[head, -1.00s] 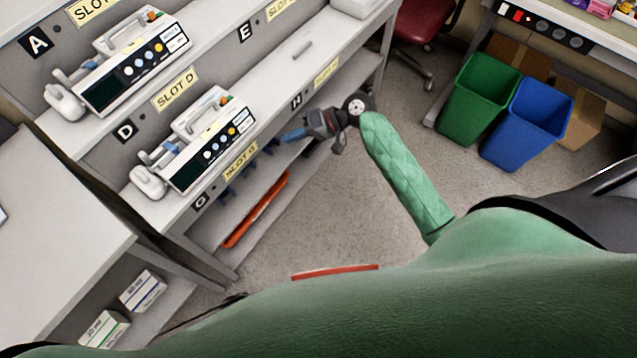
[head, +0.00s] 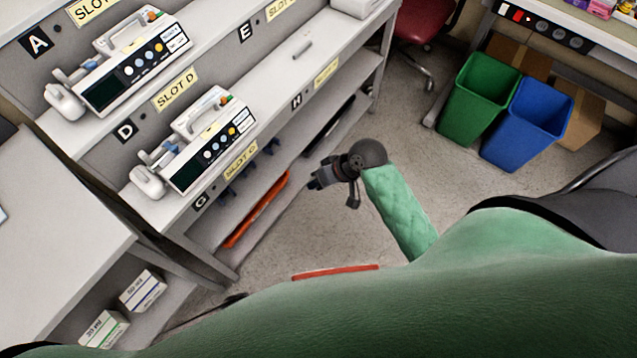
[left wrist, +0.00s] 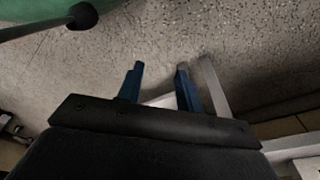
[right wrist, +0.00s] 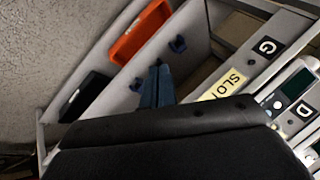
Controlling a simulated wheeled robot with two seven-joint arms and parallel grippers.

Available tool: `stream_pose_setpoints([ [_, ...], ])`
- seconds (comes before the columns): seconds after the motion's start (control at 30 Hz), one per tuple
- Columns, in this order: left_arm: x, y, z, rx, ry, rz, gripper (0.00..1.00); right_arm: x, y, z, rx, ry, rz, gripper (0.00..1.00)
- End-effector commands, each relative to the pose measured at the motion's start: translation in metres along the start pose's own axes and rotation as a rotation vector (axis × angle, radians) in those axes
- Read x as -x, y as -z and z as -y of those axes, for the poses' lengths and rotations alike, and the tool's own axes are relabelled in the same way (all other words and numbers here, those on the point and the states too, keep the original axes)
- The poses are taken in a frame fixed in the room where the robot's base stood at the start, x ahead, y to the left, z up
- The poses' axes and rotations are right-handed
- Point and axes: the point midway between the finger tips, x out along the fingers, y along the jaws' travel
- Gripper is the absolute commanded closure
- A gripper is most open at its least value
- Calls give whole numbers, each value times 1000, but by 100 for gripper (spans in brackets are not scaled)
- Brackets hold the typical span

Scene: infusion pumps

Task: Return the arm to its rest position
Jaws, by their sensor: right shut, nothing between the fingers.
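My right gripper (head: 316,182) hangs over the floor in front of the shelf rack, clear of the shelf edge, at the end of my green-sleeved arm. In the right wrist view its blue fingers (right wrist: 157,86) are together with nothing between them. My left gripper is outside the head view. In the left wrist view its blue fingers (left wrist: 158,85) stand apart and empty over the speckled floor.
The rack (head: 290,60) holds an infusion pump (head: 205,140) at slot G and another (head: 130,62) at slot D. An orange item (head: 256,210) lies on the lower shelf. Green (head: 478,100) and blue (head: 527,122) bins stand right. Floor between is clear.

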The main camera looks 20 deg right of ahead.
Motion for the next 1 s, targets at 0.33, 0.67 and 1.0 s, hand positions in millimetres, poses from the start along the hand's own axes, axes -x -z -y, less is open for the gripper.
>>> stream_pose_setpoints([
  [0.33, 0, 0, 0, 0, 0, 0, 64, 3, -6, -2, 6, -30, 3, 100],
  [0.67, 0, 0, 0, 0, 0, 1, 64, 3, -6, -2, 9, -29, 3, 100],
  [1.0, 18, -2, -1, 1, -1, 107, 64, -5, 0, -29, 45, -136, -39, 100],
])
